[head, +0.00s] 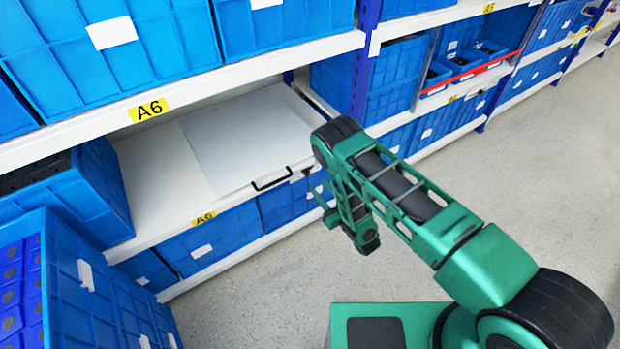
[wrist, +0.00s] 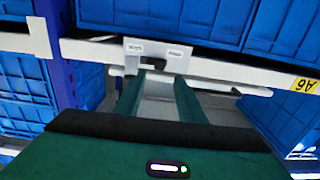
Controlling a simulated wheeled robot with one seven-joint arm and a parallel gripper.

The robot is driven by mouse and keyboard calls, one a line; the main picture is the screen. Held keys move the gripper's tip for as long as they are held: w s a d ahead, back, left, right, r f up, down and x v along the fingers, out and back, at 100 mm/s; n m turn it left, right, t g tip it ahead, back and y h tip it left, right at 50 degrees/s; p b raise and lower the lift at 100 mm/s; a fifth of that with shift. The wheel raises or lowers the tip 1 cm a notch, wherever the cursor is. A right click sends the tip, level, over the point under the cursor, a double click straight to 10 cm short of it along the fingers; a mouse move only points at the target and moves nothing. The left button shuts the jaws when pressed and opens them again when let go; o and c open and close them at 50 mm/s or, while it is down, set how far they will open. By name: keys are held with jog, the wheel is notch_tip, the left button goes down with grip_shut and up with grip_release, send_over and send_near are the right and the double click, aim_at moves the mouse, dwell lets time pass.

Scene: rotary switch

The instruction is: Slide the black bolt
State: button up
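The black bolt (wrist: 153,62) is a small dark knob on a pale plate (wrist: 175,52) in the wrist view. The plate carries small printed labels on either side of the bolt, too small to read surely. My gripper (wrist: 158,80) is open, its two green fingers spread below the bolt in the picture. The fingertips reach close to the plate; I cannot tell whether either touches the bolt. In the head view my gripper (head: 325,197) is at the shelf's front edge, partly behind my arm, and the bolt cannot be made out.
A white panel (head: 245,140) with a black handle (head: 272,181) lies on the shelf marked A6. Blue bins (head: 213,240) fill the level below, and a large blue crate (head: 95,290) stands at the left. The grey floor (head: 500,180) to the right is clear.

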aim_at(308, 174)
jog(key=x, duration=0.7)
jog(key=shift+w+a, duration=0.1)
jog(key=shift+w, duration=0.05)
